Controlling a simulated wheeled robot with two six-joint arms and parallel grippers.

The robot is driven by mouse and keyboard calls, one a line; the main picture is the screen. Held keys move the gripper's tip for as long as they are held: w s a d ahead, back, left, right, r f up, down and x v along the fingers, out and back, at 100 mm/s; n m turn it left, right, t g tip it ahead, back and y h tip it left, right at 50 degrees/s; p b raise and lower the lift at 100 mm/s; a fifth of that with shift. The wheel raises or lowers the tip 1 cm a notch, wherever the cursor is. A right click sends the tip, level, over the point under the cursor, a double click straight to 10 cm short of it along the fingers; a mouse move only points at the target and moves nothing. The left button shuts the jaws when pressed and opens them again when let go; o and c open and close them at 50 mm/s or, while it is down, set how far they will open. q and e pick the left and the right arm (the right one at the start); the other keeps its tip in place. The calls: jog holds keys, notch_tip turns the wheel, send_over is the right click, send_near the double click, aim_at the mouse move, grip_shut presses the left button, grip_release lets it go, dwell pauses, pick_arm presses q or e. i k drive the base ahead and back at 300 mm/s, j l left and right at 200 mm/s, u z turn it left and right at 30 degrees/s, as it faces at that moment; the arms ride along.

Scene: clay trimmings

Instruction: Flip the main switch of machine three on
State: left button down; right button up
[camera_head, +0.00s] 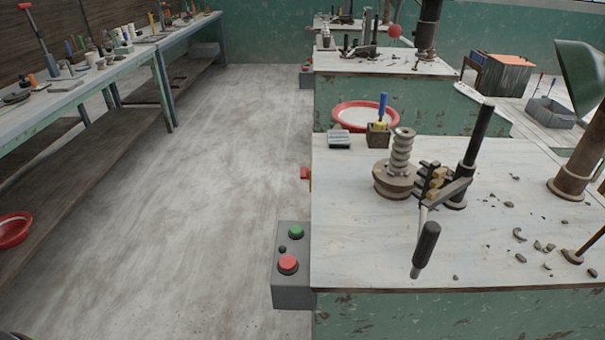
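Machines with white tops and green sides stand in a row on the right; I see no readable numbers, so I cannot tell which is machine three. The nearest machine (370,255) has a grey control box (291,295) on its left side with a green button (296,232), a red button (288,265) and a small dark knob (282,250). Farther along that side a small red and yellow part (305,173) sticks out, possibly a switch; its position cannot be told. A second machine (385,64) stands behind, with a small grey box (306,76).
The grey floor (200,190) is a clear aisle. A long workbench (85,80) with tools runs along the left, a red bowl (14,229) on its lower shelf. A black-handled lever (426,248) and clay scraps (520,235) are on the near machine.

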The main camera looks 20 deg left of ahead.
aim_at(304, 171)
jog(key=j, duration=0.55)
jog(key=i+j+u, duration=0.1)
jog(key=j, duration=0.4)
jog(key=i+j+u, duration=0.1)
jog(key=j, duration=0.45)
jog(key=i+j+z, duration=0.2)
jog(key=i+j, duration=0.2)
jog(key=j, duration=0.2)
jog(key=i+j+z, duration=0.15)
jog(key=j, duration=0.2)
jog(key=i+j+z, duration=0.1)
jog(key=i+j, duration=0.15)
jog(key=i+j+z, duration=0.1)
jog(key=j, duration=0.35)
jog(key=i+j+z, duration=0.1)
jog(key=j, duration=0.3)
jog(key=i+j+z, duration=0.15)
jog(key=j, duration=0.25)
jog(key=i, duration=0.1)
